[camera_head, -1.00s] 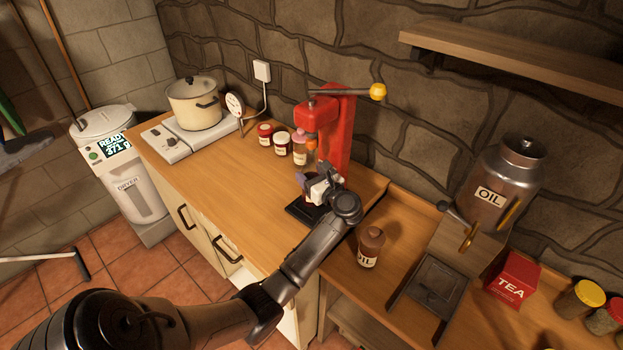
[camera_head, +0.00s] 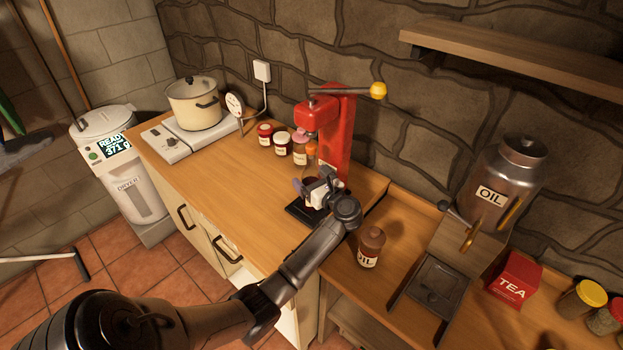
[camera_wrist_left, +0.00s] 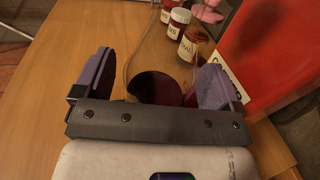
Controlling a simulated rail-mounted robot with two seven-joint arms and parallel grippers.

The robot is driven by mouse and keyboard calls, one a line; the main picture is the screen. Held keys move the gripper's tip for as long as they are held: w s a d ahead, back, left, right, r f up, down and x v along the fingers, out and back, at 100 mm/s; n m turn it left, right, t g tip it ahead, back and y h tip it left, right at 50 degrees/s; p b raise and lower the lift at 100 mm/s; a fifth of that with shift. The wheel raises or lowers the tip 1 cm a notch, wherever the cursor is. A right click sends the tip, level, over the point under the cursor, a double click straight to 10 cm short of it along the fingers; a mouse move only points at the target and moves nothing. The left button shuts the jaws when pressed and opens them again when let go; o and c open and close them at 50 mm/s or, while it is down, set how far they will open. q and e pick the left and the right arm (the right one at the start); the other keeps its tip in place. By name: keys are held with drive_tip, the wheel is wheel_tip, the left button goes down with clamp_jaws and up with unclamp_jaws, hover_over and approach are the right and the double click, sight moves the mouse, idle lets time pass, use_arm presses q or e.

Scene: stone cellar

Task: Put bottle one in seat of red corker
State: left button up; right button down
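The red corker (camera_head: 335,135) stands against the stone wall, with its lever and yellow knob up. Its black base plate (camera_head: 296,211) reaches out in front. A clear glass bottle (camera_head: 311,161) with dark liquid and an orange top stands upright under the corker's head, over the base plate; my gripper hides its foot. The bottle also shows in the left wrist view (camera_wrist_left: 154,87). My left gripper (camera_head: 312,187) is around the bottle, with its purple fingers spread and small gaps beside the glass. My right gripper is not in view.
Several small jars (camera_head: 282,143) stand left of the corker, near a hot plate (camera_head: 180,143) with a pot (camera_head: 195,105). A brown oil bottle (camera_head: 370,247) stands right of my arm. The counter's left front is clear.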

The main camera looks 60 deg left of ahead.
use_arm(q)
drive_tip(key=shift+r, duration=0.1)
drive_tip(key=shift+d, duration=0.15)
drive_tip(key=d, duration=1.1)
drive_tip(key=shift+w+d, duration=0.35)
drive_tip(key=shift+w, duration=0.1)
drive_tip(key=shift+r, duration=0.1)
